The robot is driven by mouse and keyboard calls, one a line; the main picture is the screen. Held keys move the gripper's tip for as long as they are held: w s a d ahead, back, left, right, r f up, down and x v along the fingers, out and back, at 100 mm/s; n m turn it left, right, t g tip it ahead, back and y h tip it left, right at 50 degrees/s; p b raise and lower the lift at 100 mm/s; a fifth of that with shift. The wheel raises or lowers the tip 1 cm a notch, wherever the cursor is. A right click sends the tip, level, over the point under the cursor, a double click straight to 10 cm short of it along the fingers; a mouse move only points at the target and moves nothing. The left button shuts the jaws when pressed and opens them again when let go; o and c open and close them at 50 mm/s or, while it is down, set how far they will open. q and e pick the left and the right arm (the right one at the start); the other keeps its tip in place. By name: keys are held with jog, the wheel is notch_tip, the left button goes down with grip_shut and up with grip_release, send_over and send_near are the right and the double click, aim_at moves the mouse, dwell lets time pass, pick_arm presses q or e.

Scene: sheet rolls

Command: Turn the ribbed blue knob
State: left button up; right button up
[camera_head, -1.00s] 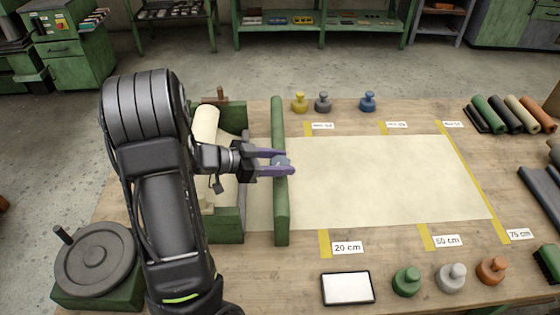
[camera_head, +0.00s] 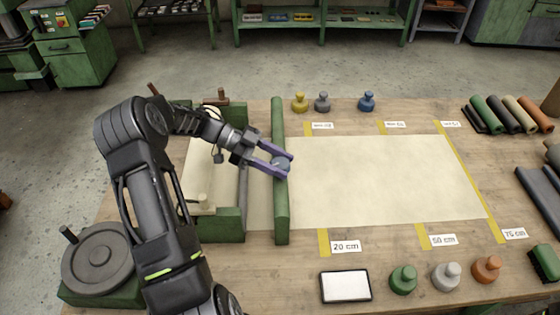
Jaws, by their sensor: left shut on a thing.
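The blue knob (camera_head: 281,163) sits on the long green bar (camera_head: 280,215) that crosses the cream sheet. My left gripper (camera_head: 281,162) is shut on the knob, with its purple fingers on either side of it. The fingers point right and slightly down in the picture. They cover part of the knob, and its ribs are too small to make out. My right gripper is not in view.
The cream sheet (camera_head: 390,180) lies flat to the right, from the green roll stand (camera_head: 228,226). Yellow tape marks carry length labels. Several weights stand along the far and near edges, including a blue one (camera_head: 367,101). A white tablet (camera_head: 345,286) lies in front.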

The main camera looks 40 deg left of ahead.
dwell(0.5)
pick_arm(q)
jog(key=o, duration=1.3)
jog(key=shift+o, duration=0.2)
